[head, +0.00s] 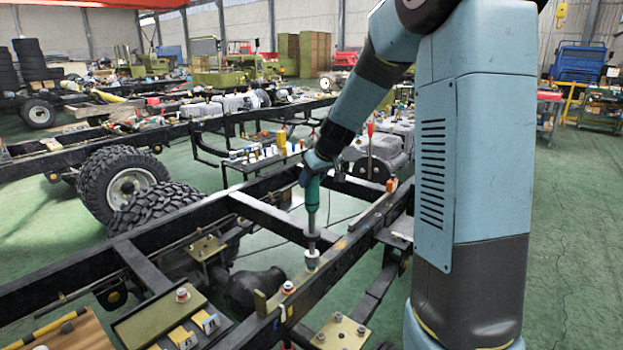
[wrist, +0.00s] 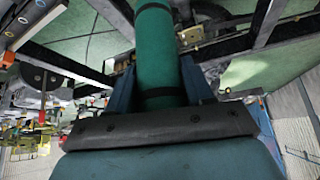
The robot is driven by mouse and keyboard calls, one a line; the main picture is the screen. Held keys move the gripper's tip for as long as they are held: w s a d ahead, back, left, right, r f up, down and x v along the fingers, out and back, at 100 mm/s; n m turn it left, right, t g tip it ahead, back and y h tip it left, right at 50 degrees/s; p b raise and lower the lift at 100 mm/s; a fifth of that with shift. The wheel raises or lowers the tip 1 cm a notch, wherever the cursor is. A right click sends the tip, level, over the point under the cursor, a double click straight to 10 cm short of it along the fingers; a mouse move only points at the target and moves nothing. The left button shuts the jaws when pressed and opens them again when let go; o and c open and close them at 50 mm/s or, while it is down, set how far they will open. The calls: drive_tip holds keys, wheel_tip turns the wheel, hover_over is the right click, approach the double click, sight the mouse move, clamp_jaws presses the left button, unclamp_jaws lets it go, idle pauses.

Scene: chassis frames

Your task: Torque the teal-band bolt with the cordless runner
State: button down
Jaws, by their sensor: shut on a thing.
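My gripper (head: 316,160) is shut on the cordless runner (head: 312,195), a green tool with a long grey shaft. The runner hangs close to upright, its shaft pointing down at the chassis rail (head: 345,250). Its lower end is at a bolt (head: 312,261) on the rail; I cannot tell whether the socket is seated on it or just above. That bolt's band looks pale teal, but it is small. In the wrist view the runner's green body (wrist: 155,50) stands between the fingers, and its lower end is hidden.
A bracket plate (head: 338,332) is at the front. Big tyres (head: 125,185) lie left. A small table (head: 265,155) with coloured items stands behind.

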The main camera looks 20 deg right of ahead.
sight(313, 188)
drive_tip(key=shift+w+f, duration=0.1)
drive_tip(key=shift+f, duration=1.4)
idle(2.2)
drive_tip(key=shift+f, duration=0.2)
idle(1.6)
drive_tip(key=shift+r, duration=0.3)
idle(0.6)
drive_tip(key=shift+r, duration=1.4)
